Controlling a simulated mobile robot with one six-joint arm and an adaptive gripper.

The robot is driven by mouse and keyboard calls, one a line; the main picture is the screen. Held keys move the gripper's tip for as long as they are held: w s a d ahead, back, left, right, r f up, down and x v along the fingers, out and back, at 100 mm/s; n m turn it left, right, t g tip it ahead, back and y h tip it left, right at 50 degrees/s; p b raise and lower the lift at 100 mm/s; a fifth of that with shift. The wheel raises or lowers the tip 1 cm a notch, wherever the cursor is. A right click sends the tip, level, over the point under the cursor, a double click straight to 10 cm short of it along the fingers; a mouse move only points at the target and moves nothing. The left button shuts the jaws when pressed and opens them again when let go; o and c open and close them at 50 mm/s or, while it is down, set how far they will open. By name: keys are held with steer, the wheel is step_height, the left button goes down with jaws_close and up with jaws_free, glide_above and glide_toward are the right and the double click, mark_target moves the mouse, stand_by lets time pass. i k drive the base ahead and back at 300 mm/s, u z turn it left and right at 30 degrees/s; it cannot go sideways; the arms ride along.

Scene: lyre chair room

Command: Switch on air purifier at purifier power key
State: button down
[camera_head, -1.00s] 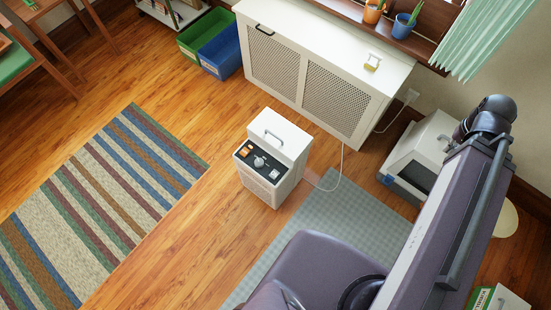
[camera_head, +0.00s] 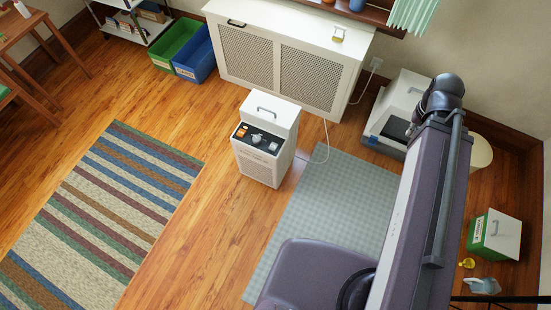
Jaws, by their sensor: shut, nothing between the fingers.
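The white box-shaped air purifier (camera_head: 263,165) stands upright on the wood floor near the middle of the view, with a carry handle on its lid. Its dark control panel (camera_head: 249,141) faces up and toward me. An orange key (camera_head: 241,131) is at the panel's left, a round grey knob (camera_head: 257,139) in the middle and a small pale key (camera_head: 273,146) at the right. The labels are too small to read, and I cannot tell whether it is on. My gripper is not in view; only my arm and base show at the right and bottom.
A striped rug (camera_head: 110,215) lies left of the purifier and a grey mat (camera_head: 325,205) to its right. A white radiator cover (camera_head: 285,65) stands behind, with a cable near it. Green (camera_head: 176,42) and blue (camera_head: 194,57) bins are back left. A grey-white machine (camera_head: 402,100) stands at right.

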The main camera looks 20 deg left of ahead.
mark_target(273, 146)
steer(key=z, duration=0.05)
steer(key=k, duration=1.5)
steer(key=u, duration=1.65)
steer(key=i, duration=1)
steer(key=z, duration=0.05)
